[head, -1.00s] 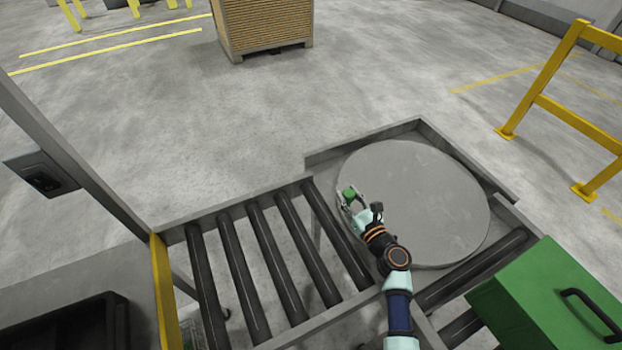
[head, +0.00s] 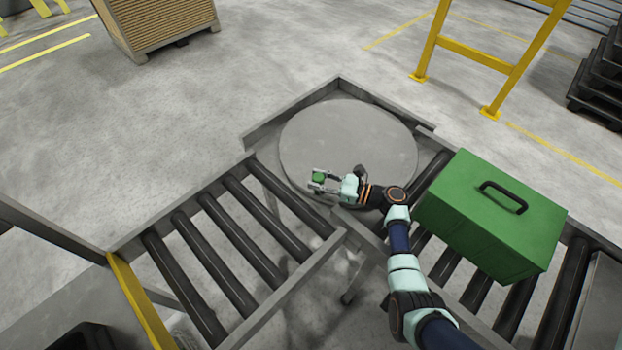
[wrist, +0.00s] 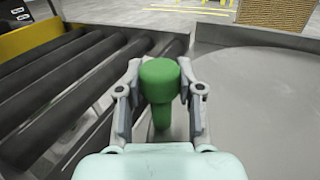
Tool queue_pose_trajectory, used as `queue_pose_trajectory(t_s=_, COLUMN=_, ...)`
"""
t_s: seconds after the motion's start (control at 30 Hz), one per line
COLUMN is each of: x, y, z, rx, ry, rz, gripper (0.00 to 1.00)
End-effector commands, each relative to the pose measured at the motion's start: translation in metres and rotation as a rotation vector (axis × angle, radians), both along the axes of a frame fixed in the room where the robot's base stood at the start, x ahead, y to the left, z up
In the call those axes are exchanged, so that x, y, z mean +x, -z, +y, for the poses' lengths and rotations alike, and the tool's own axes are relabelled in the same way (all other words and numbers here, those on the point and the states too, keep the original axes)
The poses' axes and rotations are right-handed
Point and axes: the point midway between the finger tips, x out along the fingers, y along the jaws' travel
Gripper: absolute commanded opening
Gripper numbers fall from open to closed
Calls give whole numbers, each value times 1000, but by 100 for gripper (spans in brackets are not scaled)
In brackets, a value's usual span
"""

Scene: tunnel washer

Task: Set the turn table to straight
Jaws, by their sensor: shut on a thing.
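The turn table (head: 350,130) is a round grey disc in a metal frame at the corner between two roller runs. A green knob (head: 319,176) stands up at the disc's near left edge. In the wrist view the green knob (wrist: 160,82) is upright, with a rounded cap and a narrower stem. My gripper (head: 318,182) is shut on the green knob, one finger on each side of it. The turn table also shows in the wrist view (wrist: 260,110), to the right of the knob. The base of the knob is partly hidden by my gripper.
A green case with a black handle (head: 500,215) sits on the right rollers. The left rollers (head: 215,250) are empty. A yellow rail (head: 475,55) stands behind at the right, and a large slatted crate (head: 160,25) stands at the back left.

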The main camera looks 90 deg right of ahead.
Motion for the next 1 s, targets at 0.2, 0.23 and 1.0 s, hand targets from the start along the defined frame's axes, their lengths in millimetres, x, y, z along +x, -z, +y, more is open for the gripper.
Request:
queue_pose_trajectory(t_s=0.2, x=0, y=1, z=0, rx=1, ry=1, rz=0, gripper=0)
queue_pose_trajectory(t_s=0.23, x=0, y=0, z=0, rx=1, ry=1, rz=0, gripper=0)
queue_pose_trajectory(t_s=1.0, x=0, y=-55, z=0, rx=-6, ry=1, rz=1, gripper=63)
